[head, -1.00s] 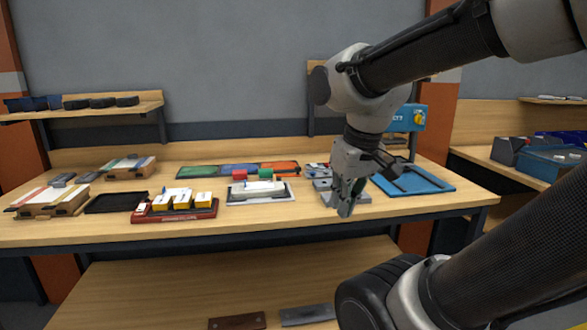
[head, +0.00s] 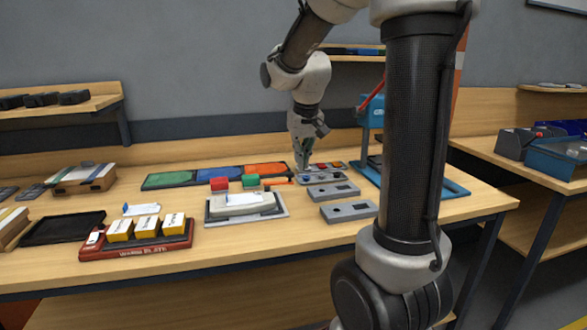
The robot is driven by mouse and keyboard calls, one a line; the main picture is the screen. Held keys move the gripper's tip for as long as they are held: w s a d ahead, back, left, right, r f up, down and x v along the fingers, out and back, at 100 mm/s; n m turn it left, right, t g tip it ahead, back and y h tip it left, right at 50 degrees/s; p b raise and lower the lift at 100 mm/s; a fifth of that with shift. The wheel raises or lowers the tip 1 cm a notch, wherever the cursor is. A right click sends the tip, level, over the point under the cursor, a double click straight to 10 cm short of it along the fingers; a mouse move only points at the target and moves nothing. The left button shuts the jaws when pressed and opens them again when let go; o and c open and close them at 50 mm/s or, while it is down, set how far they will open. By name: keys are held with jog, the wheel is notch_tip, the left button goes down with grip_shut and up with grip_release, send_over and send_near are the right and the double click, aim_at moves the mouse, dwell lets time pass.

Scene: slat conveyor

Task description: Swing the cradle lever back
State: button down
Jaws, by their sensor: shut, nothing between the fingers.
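A pale grey cradle-like fixture (head: 245,216) sits mid-table with a white piece (head: 240,199) in it. A red block (head: 219,183) and a green block (head: 250,180) stand at its back edge. A thin orange bar (head: 278,183) reaches right from the green block; I cannot tell whether it is the cradle lever. My gripper (head: 303,165) points down, shut and empty, behind and right of the fixture. It is beside the left end of a grey panel with coloured buttons (head: 325,170); I cannot tell whether it touches anything.
Two grey boxes (head: 334,191) (head: 348,211) lie right of the fixture. A blue press (head: 371,110) with a red lever (head: 370,97) stands behind my arm. Green, blue and orange mats (head: 217,174) lie behind. A red tray (head: 110,247) with yellow boxes and a black tray (head: 60,233) are left.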

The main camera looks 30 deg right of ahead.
jog(key=shift+t, duration=0.3)
jog(key=x, duration=0.3)
jog(key=w+x, duration=0.1)
jog(key=x, duration=0.2)
jog(key=w+x, duration=0.1)
jog(key=x, duration=0.3)
jog(key=shift+d+r, duration=0.25)
jog(key=shift+w+d, duration=0.2)
jog(key=shift+w, duration=0.35)
jog(key=shift+w+d, duration=0.15)
jog(key=shift+w, duration=0.45)
jog(key=shift+w+d+f, duration=0.1)
jog(key=shift+w+d, duration=0.05)
jog(key=shift+w, duration=0.45)
jog(key=shift+w+d+m, duration=0.3)
jog(key=shift+w+d, duration=0.35)
jog(key=shift+d, duration=0.1)
jog(key=shift+s, duration=0.1)
